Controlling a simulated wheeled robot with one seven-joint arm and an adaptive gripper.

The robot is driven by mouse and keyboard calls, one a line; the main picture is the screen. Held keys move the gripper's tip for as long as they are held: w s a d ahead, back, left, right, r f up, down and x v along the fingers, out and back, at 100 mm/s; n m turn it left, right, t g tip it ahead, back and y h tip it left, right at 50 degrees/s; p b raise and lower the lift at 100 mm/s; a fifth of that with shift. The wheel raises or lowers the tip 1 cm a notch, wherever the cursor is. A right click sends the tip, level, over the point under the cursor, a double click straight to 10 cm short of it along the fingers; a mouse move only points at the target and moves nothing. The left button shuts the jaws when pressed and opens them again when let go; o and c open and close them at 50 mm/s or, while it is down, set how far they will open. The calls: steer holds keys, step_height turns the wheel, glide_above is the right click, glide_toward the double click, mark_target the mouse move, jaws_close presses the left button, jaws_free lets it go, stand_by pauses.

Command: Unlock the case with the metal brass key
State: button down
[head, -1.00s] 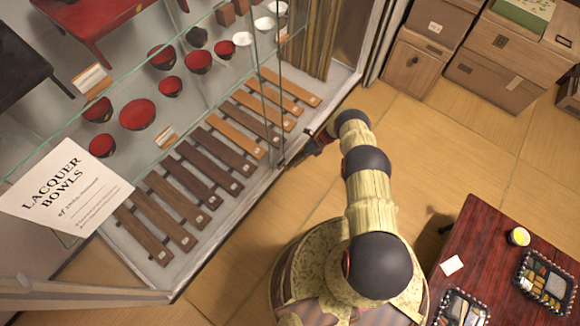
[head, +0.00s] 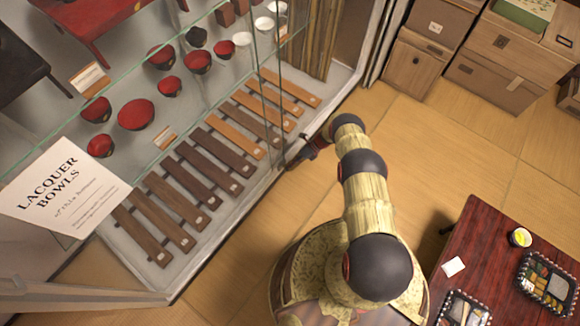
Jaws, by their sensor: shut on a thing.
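The case is a large glass display case (head: 184,285) with a pale frame, filling the left and upper left of the head view. My gripper (head: 296,163) is at the case's front, near the lower frame and the glass edge. It is small, dark and partly hidden by my own arm. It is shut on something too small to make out. The brass key cannot be told apart there, nor can a lock. I cannot tell whether my gripper touches the case.
Red bowls (head: 136,114), wooden slats (head: 184,192) and a "Lacquer Bowls" sign (head: 62,190) show in or at the case. Cardboard boxes (head: 497,62) stand at the upper right. A red table (head: 482,235) with lunch boxes stands at the lower right. The tatami floor (head: 440,140) between is clear.

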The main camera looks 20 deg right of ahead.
steer(key=shift+s+a+r+p, duration=0.1)
steer(key=shift+a+r+p, duration=0.05)
steer(key=shift+p, duration=0.2)
steer(key=shift+s+a+r+t+h+p, duration=0.1)
steer(key=shift+r+t+h+p, duration=0.2)
steer(key=shift+h+p, duration=0.65)
steer(key=t+h+p, duration=0.1)
steer(key=p, duration=0.1)
steer(key=n+h+p, duration=0.1)
steer(key=p, duration=0.2)
steer(key=shift+s+a+r+t, duration=0.1)
steer(key=shift+s+a+t, duration=0.15)
steer(key=shift+t, duration=0.15)
steer(key=t+h+p, duration=0.1)
steer(key=p, duration=0.3)
steer(key=shift+a+h, duration=0.1)
steer(key=shift+h, duration=0.25)
steer(key=shift+n+p, duration=0.3)
steer(key=shift+p, duration=0.4)
steer(key=shift+f+t+h+p, duration=0.25)
steer(key=shift+t+h+p, duration=0.15)
steer(key=shift+p, duration=0.05)
steer(key=c, duration=2)
jaws_free()
steer(key=shift+c, duration=0.2)
steer(key=shift+r, duration=0.1)
